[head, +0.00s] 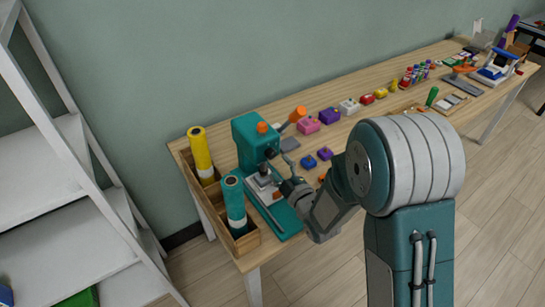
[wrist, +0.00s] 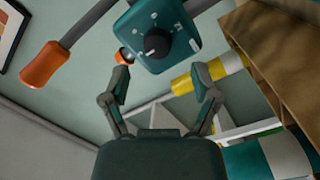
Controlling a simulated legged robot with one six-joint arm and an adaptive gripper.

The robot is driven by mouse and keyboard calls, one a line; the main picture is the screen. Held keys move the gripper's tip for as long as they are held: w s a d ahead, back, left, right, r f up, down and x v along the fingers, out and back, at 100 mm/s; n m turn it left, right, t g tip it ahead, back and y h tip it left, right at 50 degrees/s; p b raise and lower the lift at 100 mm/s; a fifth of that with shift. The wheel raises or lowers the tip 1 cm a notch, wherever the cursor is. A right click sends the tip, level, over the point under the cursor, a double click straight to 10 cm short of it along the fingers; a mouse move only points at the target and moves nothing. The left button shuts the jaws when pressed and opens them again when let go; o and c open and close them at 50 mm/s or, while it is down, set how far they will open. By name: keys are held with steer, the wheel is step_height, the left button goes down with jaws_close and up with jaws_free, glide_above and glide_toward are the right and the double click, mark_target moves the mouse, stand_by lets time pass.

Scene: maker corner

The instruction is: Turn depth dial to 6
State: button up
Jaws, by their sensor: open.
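The depth dial is a round black knob (wrist: 157,43) on the face of the teal press head (wrist: 178,20), shown in the wrist view. Small pale marks surround it; I cannot read the numbers or the setting. The teal press (head: 250,140) stands at the near left end of the bench in the head view. My gripper (wrist: 163,82) is open, with its two fingers spread below the dial in the wrist picture and nothing between them. In the head view my gripper (head: 275,172) is close in front of the press, partly hidden by my arm.
An orange-tipped lever (wrist: 45,65) sticks out from the press. A wooden box (head: 242,240) beside it holds a yellow roll (head: 201,152) and a teal roll (head: 234,203). Small coloured blocks (head: 308,125) and tools lie farther along the bench.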

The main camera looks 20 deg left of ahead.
mark_target(273, 156)
steer(key=w, duration=0.1)
steer(key=w+a, duration=0.1)
steer(key=w, duration=0.1)
steer(key=shift+a+r, duration=0.1)
steer(key=shift+a, duration=0.2)
steer(key=shift+w+a, duration=0.25)
steer(key=shift+a, duration=0.8)
steer(key=shift+d, duration=0.45)
jaws_close()
